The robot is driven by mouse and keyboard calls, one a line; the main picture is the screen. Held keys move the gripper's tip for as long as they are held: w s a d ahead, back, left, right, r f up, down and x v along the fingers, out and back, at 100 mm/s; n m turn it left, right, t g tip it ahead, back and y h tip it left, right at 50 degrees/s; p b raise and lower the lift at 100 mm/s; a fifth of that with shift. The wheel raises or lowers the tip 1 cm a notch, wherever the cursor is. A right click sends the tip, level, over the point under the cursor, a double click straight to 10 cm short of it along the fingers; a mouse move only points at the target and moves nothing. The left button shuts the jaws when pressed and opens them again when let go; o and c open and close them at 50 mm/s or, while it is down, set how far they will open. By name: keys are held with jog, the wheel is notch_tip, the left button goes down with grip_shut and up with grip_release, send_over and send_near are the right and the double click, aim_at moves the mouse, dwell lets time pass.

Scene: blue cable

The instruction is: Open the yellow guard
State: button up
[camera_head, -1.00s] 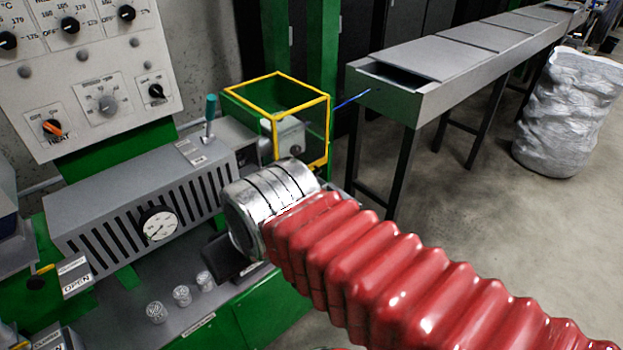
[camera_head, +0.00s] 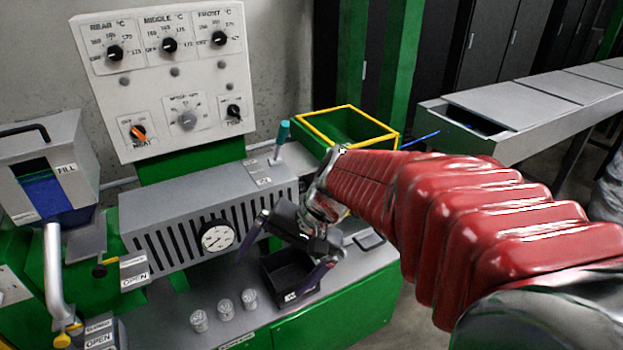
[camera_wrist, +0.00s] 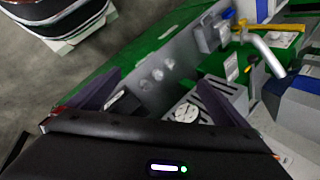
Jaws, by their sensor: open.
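The yellow guard (camera_head: 318,127) is a yellow-edged box frame at the right end of the grey machine housing, behind my arm in the head view. Its upper edges show; my red-sleeved arm hides its lower front part. My gripper (camera_head: 287,257) is open and empty, in front of the slotted housing and over a small black tray (camera_head: 283,277). It is apart from the guard, to its lower left. In the wrist view the two dark fingers of my gripper (camera_wrist: 155,100) are spread wide, with the machine bench beyond. I cannot make out the guard there.
A slotted housing with a round gauge (camera_head: 217,237) stands left of my gripper. Several clear small cups (camera_head: 224,309) stand on the bench. A teal-handled lever (camera_head: 282,138) rises left of the guard. A grey trough (camera_head: 520,105) and blue cable (camera_head: 419,139) lie right.

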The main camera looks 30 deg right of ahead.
jog(key=w+d+f+m+t+y, duration=0.2)
jog(key=w+d+f+m+t, duration=0.25)
jog(key=w+d+m, duration=0.35)
jog(key=w+d+f+m+t+y, duration=0.3)
jog(key=w+d+f+m, duration=0.25)
jog(key=w+d, duration=0.45)
jog(key=s+d+f+m+t+h, duration=0.2)
jog(key=d+f+m+t+h, duration=0.2)
jog(key=d, duration=1)
jog(key=s+d+f+m+t+h, duration=0.3)
jog(key=d+f+m+h, duration=0.3)
jog(key=d+f+m, duration=0.4)
jog(key=d+f+t, duration=0.1)
jog(key=d, duration=0.2)
jog(key=shift+s+d+f, duration=0.15)
jog(key=shift+d+f, duration=0.15)
jog(key=shift+d, duration=0.05)
jog(key=shift+m, duration=0.25)
jog(key=w, duration=1.4)
jog(key=shift+a, duration=0.25)
jog(key=shift+c, duration=0.4)
